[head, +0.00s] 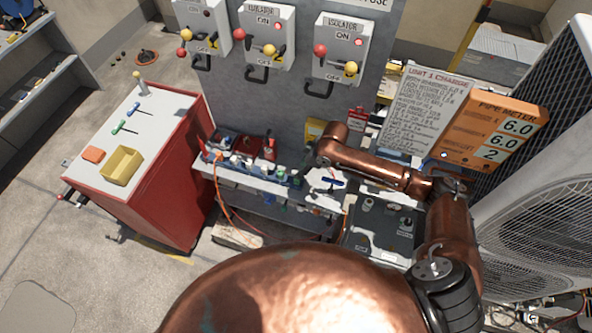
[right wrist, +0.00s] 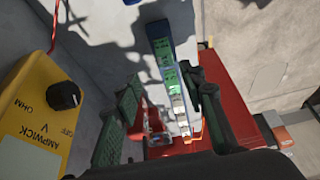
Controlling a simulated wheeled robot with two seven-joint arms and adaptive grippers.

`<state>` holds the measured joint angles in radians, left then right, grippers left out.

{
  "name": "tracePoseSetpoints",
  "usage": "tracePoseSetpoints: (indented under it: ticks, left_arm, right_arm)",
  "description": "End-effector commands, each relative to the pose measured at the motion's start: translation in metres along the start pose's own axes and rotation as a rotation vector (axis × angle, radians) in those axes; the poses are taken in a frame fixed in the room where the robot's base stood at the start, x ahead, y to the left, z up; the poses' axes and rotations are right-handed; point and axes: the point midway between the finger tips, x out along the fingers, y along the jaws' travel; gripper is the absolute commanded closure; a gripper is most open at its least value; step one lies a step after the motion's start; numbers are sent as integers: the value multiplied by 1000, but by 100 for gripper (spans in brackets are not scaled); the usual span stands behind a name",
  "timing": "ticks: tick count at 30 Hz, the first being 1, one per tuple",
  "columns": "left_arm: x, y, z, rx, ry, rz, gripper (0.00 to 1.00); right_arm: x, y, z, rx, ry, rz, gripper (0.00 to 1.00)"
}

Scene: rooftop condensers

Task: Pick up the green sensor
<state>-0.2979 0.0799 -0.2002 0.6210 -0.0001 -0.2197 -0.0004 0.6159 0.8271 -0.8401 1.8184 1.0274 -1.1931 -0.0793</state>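A narrow shelf (head: 228,179) carries a row of small coloured items in the head view. A green piece (head: 281,174), likely the green sensor, stands near the row's right end beside a blue one. In the right wrist view, green pieces with pale markings (right wrist: 170,80) show in this row, below a blue end; I cannot tell which is the sensor. My right gripper (right wrist: 164,88) is open, its green-padded fingers spread on either side of the row, with nothing held. In the head view my copper arm largely hides it. My left gripper is out of view.
A yellow meter with a black knob (right wrist: 63,95) is close to my right gripper's left finger. A red cabinet (head: 187,172) stands left of the shelf, with a yellow bin (head: 123,166) on top. A grey switch panel (head: 290,100) rises behind. Condenser units (head: 540,210) are at right.

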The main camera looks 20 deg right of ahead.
Motion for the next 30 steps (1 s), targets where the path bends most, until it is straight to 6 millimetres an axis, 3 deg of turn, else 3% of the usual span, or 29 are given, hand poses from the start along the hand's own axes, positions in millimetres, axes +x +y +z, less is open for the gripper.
tracePoseSetpoints:
  ticks: [18,26,30]
  left_arm:
    - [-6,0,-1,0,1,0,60]
    - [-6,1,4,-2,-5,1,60]
    - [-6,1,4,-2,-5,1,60]
  right_arm:
    - [70,-5,11,7,0,3,62]
    - [73,-5,10,3,0,2,62]
    - [73,-5,10,4,0,2,71]
